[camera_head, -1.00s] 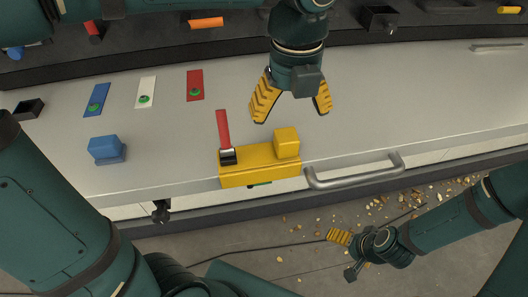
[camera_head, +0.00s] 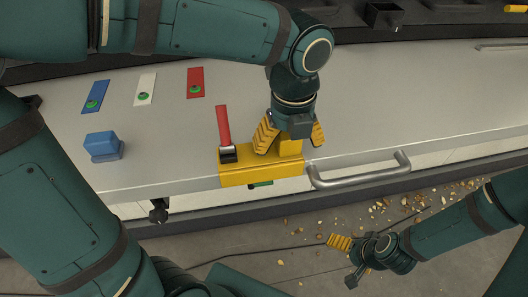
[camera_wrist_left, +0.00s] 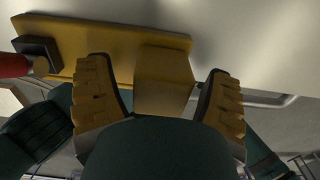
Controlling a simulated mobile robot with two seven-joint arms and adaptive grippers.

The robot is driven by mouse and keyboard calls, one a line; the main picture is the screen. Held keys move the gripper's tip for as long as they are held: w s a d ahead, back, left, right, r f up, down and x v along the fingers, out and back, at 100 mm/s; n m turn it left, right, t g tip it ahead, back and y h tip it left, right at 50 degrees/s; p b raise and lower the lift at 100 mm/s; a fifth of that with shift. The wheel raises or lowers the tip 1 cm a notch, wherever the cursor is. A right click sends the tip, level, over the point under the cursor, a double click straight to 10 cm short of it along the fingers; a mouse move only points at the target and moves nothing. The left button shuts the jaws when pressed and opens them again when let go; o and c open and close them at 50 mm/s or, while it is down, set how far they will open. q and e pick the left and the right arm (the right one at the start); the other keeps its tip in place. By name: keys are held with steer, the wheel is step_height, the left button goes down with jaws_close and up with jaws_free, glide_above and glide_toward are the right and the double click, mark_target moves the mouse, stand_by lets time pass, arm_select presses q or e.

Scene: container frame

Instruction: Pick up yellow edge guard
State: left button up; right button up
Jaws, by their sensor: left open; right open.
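The yellow edge guard (camera_head: 240,178) sits on the front edge of the table, with a raised yellow block on its right part. In the left wrist view the guard (camera_wrist_left: 130,37) lies ahead of the fingers, and its block (camera_wrist_left: 163,82) stands between them. My left gripper (camera_head: 289,147) is open and comes down from above, one finger on each side of the block. A gap shows between each finger and the block in the left wrist view. My right gripper (camera_head: 342,256) is open and empty, low over the floor in front of the table.
A red-handled tool (camera_head: 223,126) stands at the guard's left end. A blue block (camera_head: 103,146) sits further left. Blue, white and red plates (camera_head: 195,82) lie behind. A metal handle (camera_head: 360,172) is fixed on the front edge, just right of the guard. The right tabletop is clear.

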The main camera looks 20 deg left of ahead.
arm_select(q)
steer(key=shift+c, duration=0.3)
jaws_close()
steer(key=shift+r, duration=0.15)
